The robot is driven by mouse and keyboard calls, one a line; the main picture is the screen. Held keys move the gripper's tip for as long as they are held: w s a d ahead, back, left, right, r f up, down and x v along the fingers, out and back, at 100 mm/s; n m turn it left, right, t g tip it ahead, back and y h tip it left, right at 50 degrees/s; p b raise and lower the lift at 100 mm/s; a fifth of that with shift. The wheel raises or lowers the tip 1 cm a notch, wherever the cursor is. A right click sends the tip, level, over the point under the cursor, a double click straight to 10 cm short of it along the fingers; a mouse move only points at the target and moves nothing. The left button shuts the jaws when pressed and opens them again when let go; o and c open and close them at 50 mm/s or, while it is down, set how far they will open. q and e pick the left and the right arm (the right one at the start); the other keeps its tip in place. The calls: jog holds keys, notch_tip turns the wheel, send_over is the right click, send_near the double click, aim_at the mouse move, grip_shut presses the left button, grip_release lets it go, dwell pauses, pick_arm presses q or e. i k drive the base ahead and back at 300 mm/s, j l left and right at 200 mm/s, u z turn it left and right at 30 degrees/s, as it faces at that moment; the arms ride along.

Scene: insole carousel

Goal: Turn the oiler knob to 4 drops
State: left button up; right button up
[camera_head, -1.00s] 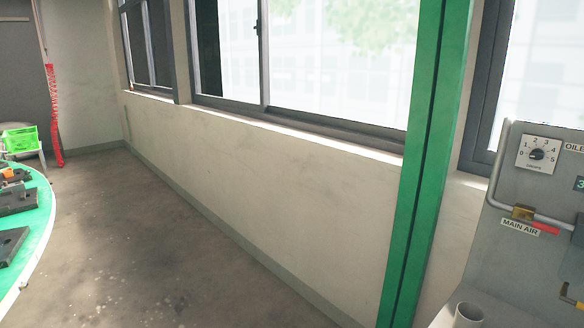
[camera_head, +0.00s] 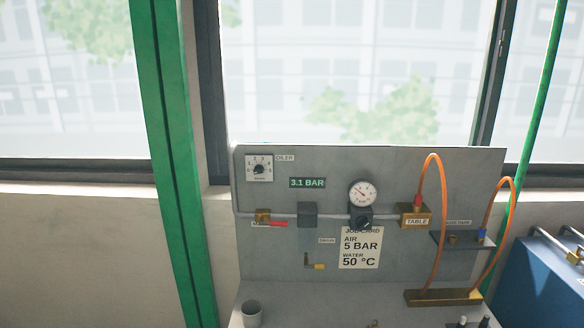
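The oiler knob (camera_head: 259,170) is a small black dial on a white square plate at the upper left of a grey panel (camera_head: 290,250). Numbers run around the dial, and an OILER label (camera_head: 285,158) sits to its right. The pointer's exact setting is too small to read in this view. Neither of my grippers is in view.
The panel also bears a 3.1 BAR display (camera_head: 307,183), a round gauge (camera_head: 362,193), a red-handled valve (camera_head: 272,223), a job card (camera_head: 360,248) and orange hoses (camera_head: 440,200). A cup (camera_head: 251,313) stands below. A green post (camera_head: 172,150) rises at left; blue equipment (camera_head: 545,280) stands at right.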

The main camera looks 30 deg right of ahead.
aim_at(258, 169)
jog(key=z, duration=0.85)
